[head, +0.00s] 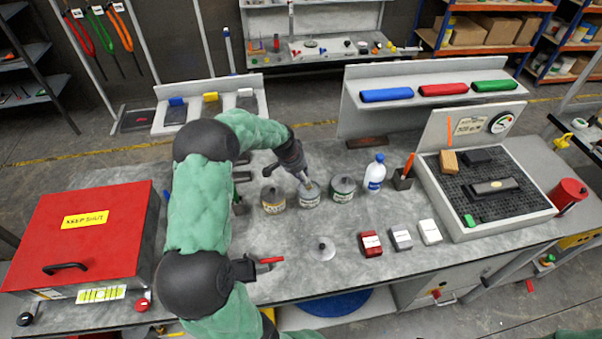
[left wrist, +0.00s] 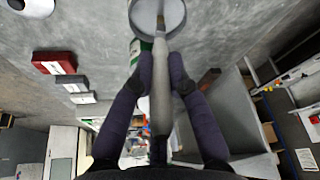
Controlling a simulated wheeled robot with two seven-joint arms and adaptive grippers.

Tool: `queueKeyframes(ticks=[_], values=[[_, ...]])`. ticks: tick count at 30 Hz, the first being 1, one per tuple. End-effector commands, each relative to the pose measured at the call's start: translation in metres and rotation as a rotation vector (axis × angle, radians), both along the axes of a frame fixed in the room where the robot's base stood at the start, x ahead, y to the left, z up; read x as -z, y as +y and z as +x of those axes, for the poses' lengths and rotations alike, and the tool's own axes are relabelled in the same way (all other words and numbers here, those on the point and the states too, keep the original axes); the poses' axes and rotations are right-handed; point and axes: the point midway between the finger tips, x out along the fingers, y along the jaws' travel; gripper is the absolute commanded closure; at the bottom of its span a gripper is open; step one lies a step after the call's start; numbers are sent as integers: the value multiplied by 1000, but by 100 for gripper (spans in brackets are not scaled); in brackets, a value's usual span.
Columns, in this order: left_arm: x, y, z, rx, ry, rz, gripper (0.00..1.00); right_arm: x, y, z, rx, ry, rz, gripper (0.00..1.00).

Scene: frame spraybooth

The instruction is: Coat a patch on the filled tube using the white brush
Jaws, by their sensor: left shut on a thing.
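My left gripper (head: 302,176) is shut on the handle of the white brush (left wrist: 160,85). The brush points down at the middle tin (head: 309,198), and its tip shows over the tin's round grey opening (left wrist: 168,14). The fingers hide part of the handle, and I cannot tell how deep the tip reaches. A dark bar with a lighter patch (head: 495,187), which looks like the filled tube, lies on the black mat of the right-hand tray (head: 446,217). The left gripper is well left of it. My right gripper is not in view.
Tins stand on both sides, a tan one (head: 272,200) and a green one (head: 342,190). A round lid (head: 322,250) and a red block (head: 370,244) lie in front. A red box (head: 85,230) fills the left.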

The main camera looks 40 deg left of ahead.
Motion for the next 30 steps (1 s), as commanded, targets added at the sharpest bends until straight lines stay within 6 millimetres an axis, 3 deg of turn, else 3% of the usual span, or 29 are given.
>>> queueKeyframes(ticks=[30], values=[[8,0,0,0,0,0,100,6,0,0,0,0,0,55]])
